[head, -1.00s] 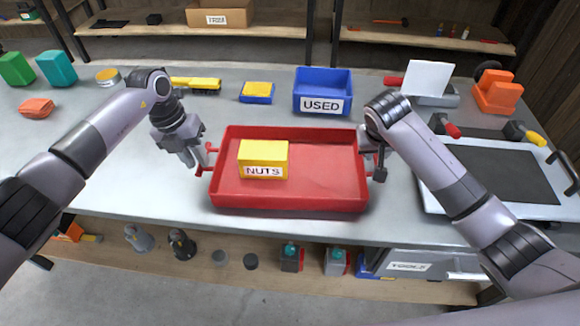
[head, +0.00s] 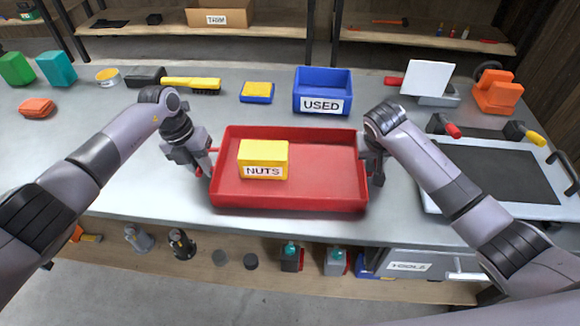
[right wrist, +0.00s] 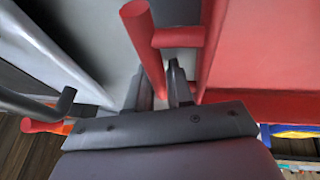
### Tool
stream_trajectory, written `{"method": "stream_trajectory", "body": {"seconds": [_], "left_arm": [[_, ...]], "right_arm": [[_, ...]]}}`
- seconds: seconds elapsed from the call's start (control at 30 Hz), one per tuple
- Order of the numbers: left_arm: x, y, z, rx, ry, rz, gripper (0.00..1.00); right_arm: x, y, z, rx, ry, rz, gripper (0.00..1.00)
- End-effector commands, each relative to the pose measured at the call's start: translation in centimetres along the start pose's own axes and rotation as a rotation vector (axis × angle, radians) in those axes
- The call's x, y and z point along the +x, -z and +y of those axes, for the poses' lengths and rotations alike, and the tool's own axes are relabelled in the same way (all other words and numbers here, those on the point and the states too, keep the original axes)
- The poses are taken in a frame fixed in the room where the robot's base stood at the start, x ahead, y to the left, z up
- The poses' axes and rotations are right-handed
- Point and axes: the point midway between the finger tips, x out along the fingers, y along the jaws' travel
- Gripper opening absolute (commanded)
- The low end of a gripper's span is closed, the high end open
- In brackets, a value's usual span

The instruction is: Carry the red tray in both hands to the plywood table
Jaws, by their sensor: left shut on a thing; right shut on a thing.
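The red tray (head: 320,180) lies on the grey bench at its front edge, with a yellow box labelled NUTS (head: 263,158) inside it on the left. My left gripper (head: 207,170) is at the tray's left side and shut on its left handle, which the fingers mostly hide. My right gripper (head: 376,172) is at the tray's right side. In the right wrist view its fingers (right wrist: 162,85) are shut on the red handle bar (right wrist: 143,45) beside the tray wall (right wrist: 255,45). No plywood table can be made out for certain.
A blue USED bin (head: 322,92) stands behind the tray. A white board with a dark mat (head: 500,170) lies to the right. A brush (head: 190,84), a sponge (head: 257,92) and an orange object (head: 36,107) lie on the bench. A shelf below holds several items.

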Motion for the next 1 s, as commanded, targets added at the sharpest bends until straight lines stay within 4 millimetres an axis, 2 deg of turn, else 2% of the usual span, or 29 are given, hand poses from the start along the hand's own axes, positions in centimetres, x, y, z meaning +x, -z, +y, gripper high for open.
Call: {"method": "stream_trajectory", "body": {"seconds": [0.33, 0.8, 1.0], "left_arm": [[-0.9, -0.1, -0.2, 0.001, 0.001, -0.002, 0.0], [-4.5, -0.1, -0.9, 0.001, 0.001, -0.002, 0.0], [-5.1, -0.1, -1.1, 0.001, 0.001, -0.002, 0.0]], "right_arm": [[-0.8, 0.4, 0.1, 0.0, 0.002, 0.003, 0.0], [-4.1, 1.8, 0.8, 0.0, 0.001, 0.003, 0.0], [-4.7, 2.0, 1.0, 0.0, 0.001, 0.002, 0.0]]}}
